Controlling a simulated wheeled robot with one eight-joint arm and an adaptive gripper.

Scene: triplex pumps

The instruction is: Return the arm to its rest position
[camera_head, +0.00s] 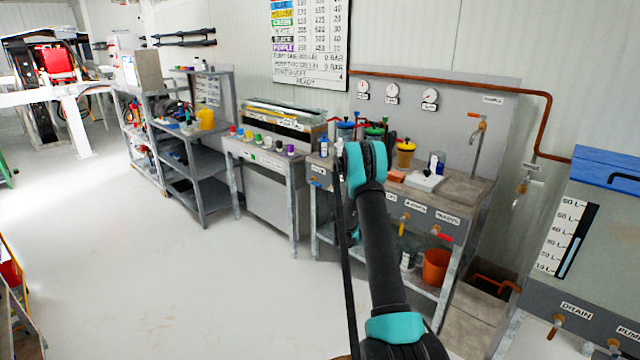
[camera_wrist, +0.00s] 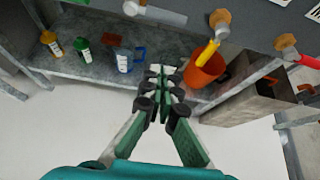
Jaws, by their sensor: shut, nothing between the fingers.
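My arm, black with teal joints, reaches up and forward through the middle of the head view, in front of the workbench (camera_head: 470,205). My gripper (camera_wrist: 160,72) shows in the wrist view with its fingers together and nothing between them. It hangs in front of the bench's lower shelf (camera_wrist: 90,68), apart from the things there. The fingers are not clearly seen in the head view, where the arm's own links hide them.
An orange bucket (camera_head: 436,267) stands on the lower shelf and also shows in the wrist view (camera_wrist: 205,70). Valves with yellow and red handles stick out from the bench front. A tank (camera_head: 580,240) stands at right. The floor (camera_head: 150,270) at left is clear.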

